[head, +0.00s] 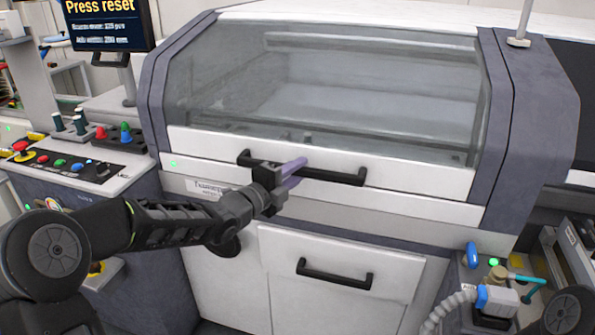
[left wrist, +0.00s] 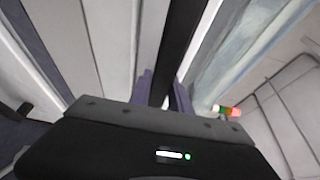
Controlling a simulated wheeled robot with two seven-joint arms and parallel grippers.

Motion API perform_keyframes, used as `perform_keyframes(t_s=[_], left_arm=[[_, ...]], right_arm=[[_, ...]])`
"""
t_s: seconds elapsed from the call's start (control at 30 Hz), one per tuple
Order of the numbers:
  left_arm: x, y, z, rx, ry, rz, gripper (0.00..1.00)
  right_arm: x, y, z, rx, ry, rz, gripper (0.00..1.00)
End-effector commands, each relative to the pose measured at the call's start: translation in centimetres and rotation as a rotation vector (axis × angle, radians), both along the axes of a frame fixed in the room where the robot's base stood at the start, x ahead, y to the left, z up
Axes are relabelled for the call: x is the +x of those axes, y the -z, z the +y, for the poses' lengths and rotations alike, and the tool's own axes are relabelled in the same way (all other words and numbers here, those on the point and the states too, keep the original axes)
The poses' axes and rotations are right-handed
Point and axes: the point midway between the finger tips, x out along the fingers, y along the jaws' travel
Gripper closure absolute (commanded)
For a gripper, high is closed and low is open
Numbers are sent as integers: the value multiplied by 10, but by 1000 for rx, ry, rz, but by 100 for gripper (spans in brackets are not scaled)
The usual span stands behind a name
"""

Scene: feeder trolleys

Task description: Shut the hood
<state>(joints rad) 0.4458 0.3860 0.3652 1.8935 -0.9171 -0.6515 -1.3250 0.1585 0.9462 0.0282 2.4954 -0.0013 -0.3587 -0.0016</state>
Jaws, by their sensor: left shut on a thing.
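The hood is a glass cover (head: 340,85) in a grey frame with a white lower rail (head: 420,195). It looks down over the machine, and I see no clear gap under its rail. A black bar handle (head: 340,177) runs along the rail. My left gripper (head: 292,173) has its purple fingers shut on the left part of this handle. In the left wrist view the dark handle bar (left wrist: 181,45) passes between the fingers (left wrist: 165,92). My right gripper is not in view.
A screen (head: 108,22) reading "Press reset" stands at the upper left. A control panel (head: 75,165) with coloured buttons is at the left. A lower door handle (head: 335,274) sits below the hood. A grey hose (head: 450,308) and fittings are at the lower right.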

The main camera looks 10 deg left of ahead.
Motion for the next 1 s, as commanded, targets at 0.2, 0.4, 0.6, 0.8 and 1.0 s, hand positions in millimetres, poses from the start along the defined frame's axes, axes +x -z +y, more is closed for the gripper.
perform_keyframes(t_s=[0.2,0.4,0.6,0.8,1.0], left_arm=[[-13,-33,0,7,3,43,100],[-32,-69,2,11,2,119,100],[-40,-77,2,10,1,154,100],[-39,-75,2,10,1,156,100],[-39,-75,2,10,0,156,66]], right_arm=[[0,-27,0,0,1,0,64],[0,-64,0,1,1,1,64],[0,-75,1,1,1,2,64],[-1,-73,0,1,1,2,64],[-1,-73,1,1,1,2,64]])
